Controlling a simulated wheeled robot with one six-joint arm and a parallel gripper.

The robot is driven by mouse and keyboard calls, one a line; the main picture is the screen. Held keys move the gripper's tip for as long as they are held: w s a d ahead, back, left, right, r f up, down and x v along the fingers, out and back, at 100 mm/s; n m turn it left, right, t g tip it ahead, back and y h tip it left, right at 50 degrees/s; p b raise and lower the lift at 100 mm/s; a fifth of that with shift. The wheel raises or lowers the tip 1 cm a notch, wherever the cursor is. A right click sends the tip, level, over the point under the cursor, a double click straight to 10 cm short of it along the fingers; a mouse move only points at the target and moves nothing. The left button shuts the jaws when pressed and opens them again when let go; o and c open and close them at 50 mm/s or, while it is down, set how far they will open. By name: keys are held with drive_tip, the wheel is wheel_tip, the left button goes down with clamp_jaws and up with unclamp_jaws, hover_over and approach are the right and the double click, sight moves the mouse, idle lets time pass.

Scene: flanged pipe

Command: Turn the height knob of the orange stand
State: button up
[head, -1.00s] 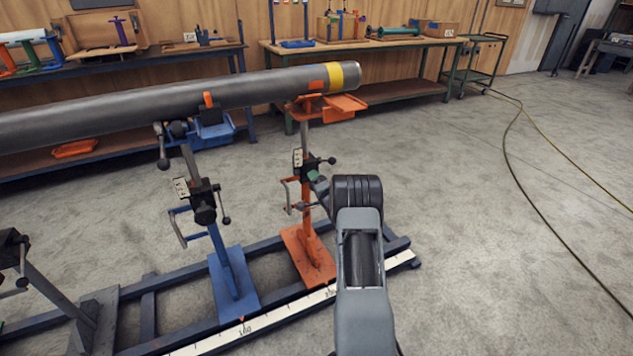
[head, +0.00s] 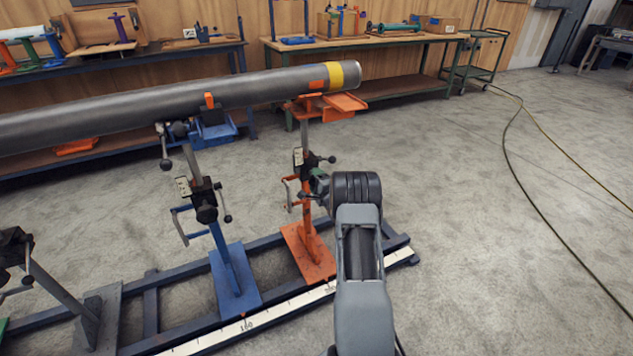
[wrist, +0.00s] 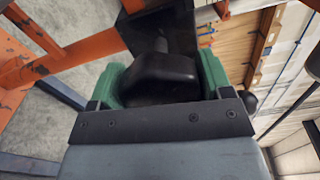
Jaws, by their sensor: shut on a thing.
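The orange stand (head: 306,240) stands on the blue rail frame, its orange cradle (head: 338,104) under the pipe's yellow-banded end. Its black clamp block with a small ball-ended lever (head: 331,160) sits on the post. My gripper (head: 319,181) is at the post, just below that lever, partly hidden by my own arm. In the wrist view, the green jaws of my gripper (wrist: 160,82) are shut on both sides of a rounded black knob (wrist: 158,76). Orange stand parts (wrist: 95,48) show beyond it. The knob is hidden in the head view.
A grey pipe (head: 150,103) lies across the orange stand and a blue stand (head: 232,275) to its left. A scale strip (head: 270,313) runs along the rail frame (head: 397,243). Workbenches line the back wall.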

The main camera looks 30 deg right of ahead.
drive_tip(key=o, duration=0.9)
drive_tip(key=shift+s, duration=0.1)
drive_tip(key=s+p, duration=0.1)
drive_tip(key=s, duration=0.3)
drive_tip(key=s+a, duration=0.1)
drive_tip(key=s, duration=0.4)
drive_tip(key=s+a+p, duration=0.1)
drive_tip(key=s, duration=0.3)
drive_tip(key=shift+s+p, duration=0.25)
drive_tip(key=shift+p, duration=0.1)
